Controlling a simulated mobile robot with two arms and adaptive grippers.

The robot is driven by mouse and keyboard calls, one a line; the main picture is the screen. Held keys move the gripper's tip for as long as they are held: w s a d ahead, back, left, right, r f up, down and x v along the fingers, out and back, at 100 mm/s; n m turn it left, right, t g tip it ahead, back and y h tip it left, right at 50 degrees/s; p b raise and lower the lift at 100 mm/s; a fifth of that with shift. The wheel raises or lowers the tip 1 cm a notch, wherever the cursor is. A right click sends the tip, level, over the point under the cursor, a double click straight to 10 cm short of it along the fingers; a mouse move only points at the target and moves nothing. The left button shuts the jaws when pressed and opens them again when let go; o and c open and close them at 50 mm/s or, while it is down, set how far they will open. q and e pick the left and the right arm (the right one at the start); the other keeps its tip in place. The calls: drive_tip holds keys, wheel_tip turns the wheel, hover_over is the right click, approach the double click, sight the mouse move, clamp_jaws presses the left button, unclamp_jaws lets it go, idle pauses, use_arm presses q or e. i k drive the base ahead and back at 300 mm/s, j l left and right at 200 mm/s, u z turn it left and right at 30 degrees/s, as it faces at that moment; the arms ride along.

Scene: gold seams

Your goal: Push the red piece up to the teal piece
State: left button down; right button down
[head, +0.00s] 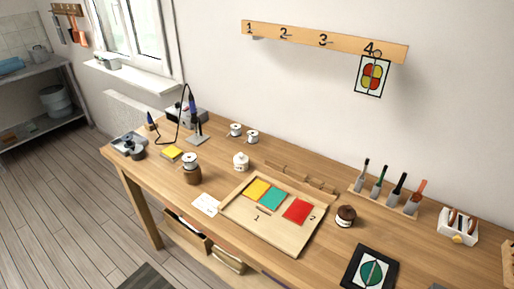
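In the head view a shallow wooden tray (283,237) lies on the workbench. The red piece (298,211) lies flat in its right part, a little apart from the teal piece (273,199). The teal piece is in the middle, with the yellow piece (256,189) close on its left. The tray bears the marks 1 and 2 in front of the pieces. Neither of my grippers is in view.
A dark brown jar (345,216) stands just right of the tray. A white card (206,204) lies at its left. A brush rack (383,201) is behind right, and a black-framed panel (370,270) lies front right. Wooden strips (300,177) lie behind the tray.

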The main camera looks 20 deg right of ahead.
sight(298, 211)
drive_tip(key=i+j, duration=0.2)
drive_tip(key=j, duration=0.2)
drive_tip(key=i+j+z, duration=0.15)
drive_tip(key=j+z, duration=0.15)
drive_tip(key=j, duration=0.15)
drive_tip(key=i+j+z, duration=0.15)
drive_tip(key=j+z, duration=0.15)
drive_tip(key=j, duration=0.2)
drive_tip(key=j+z, duration=0.45)
drive_tip(key=z, duration=0.25)
drive_tip(key=i+j, duration=0.05)
